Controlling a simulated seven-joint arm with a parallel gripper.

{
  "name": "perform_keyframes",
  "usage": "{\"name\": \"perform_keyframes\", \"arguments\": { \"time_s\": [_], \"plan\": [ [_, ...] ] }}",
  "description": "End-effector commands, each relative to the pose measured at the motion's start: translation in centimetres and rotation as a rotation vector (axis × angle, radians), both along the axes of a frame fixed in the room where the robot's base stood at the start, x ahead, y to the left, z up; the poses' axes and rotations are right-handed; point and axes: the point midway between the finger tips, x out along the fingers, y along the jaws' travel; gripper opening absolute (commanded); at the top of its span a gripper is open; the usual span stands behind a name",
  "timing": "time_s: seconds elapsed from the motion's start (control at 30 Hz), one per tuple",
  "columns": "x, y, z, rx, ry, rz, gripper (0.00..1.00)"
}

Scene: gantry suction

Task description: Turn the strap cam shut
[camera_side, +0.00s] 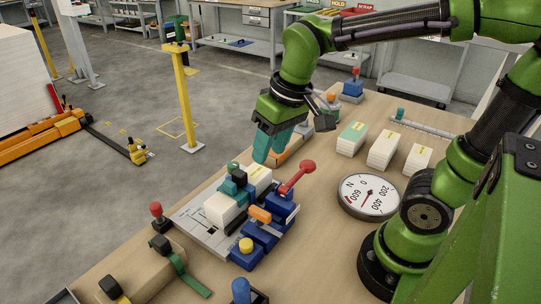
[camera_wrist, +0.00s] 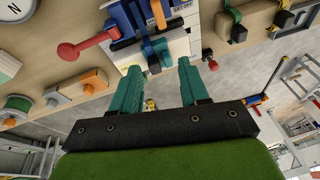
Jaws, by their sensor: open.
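A clamping fixture (camera_side: 207,234) stands on the bench with a pale block (camera_side: 222,208) on its plate. A teal strap piece with a black block (camera_side: 238,176) sits across the pale block. Blue blocks beside it carry a red ball-ended lever (camera_side: 298,176), raised at a slant, and an orange handle (camera_side: 260,214). Which part is the strap cam is not clear. My gripper (camera_side: 270,158), with teal fingers, is open above the fixture's far end, apart from the lever. In the wrist view my gripper (camera_wrist: 160,68) is open and empty, and the red lever (camera_wrist: 80,48) lies left of its fingers.
A round dial (camera_side: 368,197) and several labelled blocks (camera_side: 383,150) stand right of the fixture. A small red-knobbed post (camera_side: 157,213) and a box with a green strap (camera_side: 180,267) are at the front left. Bare bench (camera_side: 310,250) lies between fixture and arm base.

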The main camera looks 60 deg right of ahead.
Motion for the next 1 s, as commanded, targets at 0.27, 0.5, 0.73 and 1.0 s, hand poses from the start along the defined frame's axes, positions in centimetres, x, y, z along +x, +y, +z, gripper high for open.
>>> {"name": "perform_keyframes", "arguments": {
  "time_s": [0.27,0.5,0.73,1.0],
  "plan": [
    [1.9,2.6,1.2,-0.106,0.223,0.132,0.45],
    [1.2,2.4,-0.2,-0.111,0.254,0.132,0.45],
    [1.1,2.4,-4.9,-0.109,0.256,0.132,0.45],
    [1.1,2.4,-10.8,-0.110,0.256,0.131,0.45]
  ]
}}
